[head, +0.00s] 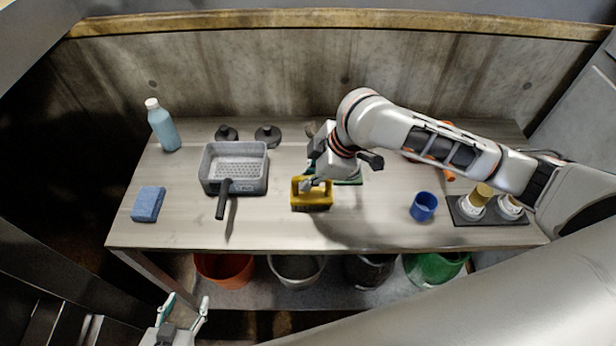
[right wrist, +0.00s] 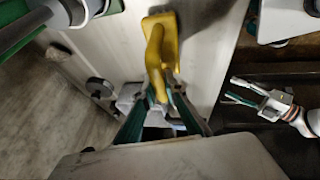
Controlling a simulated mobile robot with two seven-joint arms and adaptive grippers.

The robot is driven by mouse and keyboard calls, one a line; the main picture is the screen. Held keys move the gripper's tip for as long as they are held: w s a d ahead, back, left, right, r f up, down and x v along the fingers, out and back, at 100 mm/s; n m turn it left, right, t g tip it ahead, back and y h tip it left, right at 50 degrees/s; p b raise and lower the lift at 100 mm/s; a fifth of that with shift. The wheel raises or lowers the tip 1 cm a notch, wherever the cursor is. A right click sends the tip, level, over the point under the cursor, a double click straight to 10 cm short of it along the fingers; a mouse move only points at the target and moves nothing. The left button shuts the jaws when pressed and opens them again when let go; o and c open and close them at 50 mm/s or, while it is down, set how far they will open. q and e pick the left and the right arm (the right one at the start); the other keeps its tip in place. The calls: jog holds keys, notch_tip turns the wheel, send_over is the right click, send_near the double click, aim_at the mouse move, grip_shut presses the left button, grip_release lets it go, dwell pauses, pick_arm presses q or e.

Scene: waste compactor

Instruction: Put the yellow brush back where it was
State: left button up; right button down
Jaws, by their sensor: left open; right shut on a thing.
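The yellow brush (head: 313,203) is at the middle of the table, near its front half. My right gripper (head: 308,184) comes down from above and is shut on the brush's handle. In the right wrist view the brush (right wrist: 157,38) shows between the fingertips (right wrist: 163,85) over the pale tabletop. I cannot tell whether the brush touches the table or hangs just above it. My left gripper (head: 183,312) is open and empty, low in front of the table at the left. It also shows in the right wrist view (right wrist: 243,92).
A grey tray (head: 208,167) with a black-handled tool stands left of the brush. A blue sponge (head: 148,204) and blue bottle (head: 163,127) are further left. A blue cup (head: 423,207) stands right. Bins line the shelf below.

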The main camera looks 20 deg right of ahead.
jog(key=c, duration=2.1)
grip_release()
jog(key=shift+r, duration=0.15)
jog(key=v, duration=1.2)
jog(key=shift+s, duration=0.1)
